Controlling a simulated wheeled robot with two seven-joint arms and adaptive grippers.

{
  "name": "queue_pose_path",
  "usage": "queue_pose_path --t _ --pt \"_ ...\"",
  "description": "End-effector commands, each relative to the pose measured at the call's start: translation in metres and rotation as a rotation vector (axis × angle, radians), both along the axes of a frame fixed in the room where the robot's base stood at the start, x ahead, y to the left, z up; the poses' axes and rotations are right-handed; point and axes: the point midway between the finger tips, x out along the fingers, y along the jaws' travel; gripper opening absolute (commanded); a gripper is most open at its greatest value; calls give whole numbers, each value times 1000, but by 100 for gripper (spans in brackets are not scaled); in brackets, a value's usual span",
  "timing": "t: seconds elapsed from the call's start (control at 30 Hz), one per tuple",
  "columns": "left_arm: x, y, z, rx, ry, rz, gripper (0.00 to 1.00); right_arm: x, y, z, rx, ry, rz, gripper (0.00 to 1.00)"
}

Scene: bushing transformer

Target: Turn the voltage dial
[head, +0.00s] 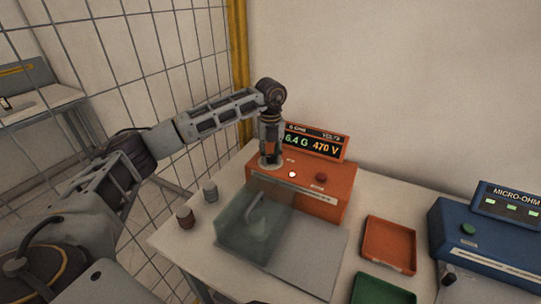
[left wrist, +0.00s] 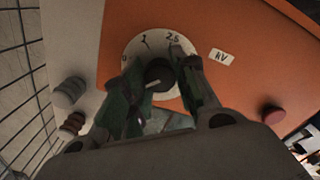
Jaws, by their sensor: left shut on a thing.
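The voltage dial is a dark knob (left wrist: 159,75) on a white round scale plate (left wrist: 141,47) marked with "2.5" and other figures, on top of an orange tester box (head: 327,203). My left gripper (left wrist: 160,76) points down over the dial and is shut on the knob, one finger on each side. In the head view my left gripper (head: 271,155) hides most of the dial. The tester's display (head: 315,143) reads 6.4 G and 470 V. A "kV" label (left wrist: 221,57) is beside the scale. My right gripper is not in view.
A red button (head: 321,178) and a small white lit spot (head: 292,174) are on the box top. A clear greenish cover (head: 248,232) stands in front. Two small terminals (head: 185,216) are at left. An orange tray (head: 389,245), a green tray (head: 382,289) and a blue micro-ohm meter (head: 487,245) are at right.

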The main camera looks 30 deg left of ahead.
Motion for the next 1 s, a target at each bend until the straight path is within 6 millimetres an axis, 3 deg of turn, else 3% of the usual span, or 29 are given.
queue_pose_path --t 0.1,0.13,0.3,0.73,1.0 --pt "1 1 1 -1 -4 2 5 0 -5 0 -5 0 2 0" --pt "1 1 1 -1 -4 2 31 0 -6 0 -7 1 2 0" --pt "1 0 1 0 -3 1 51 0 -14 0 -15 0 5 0" --pt "0 0 3 0 -1 0 51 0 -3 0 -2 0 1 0" --pt "1 0 26 0 -3 0 51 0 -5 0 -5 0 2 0"
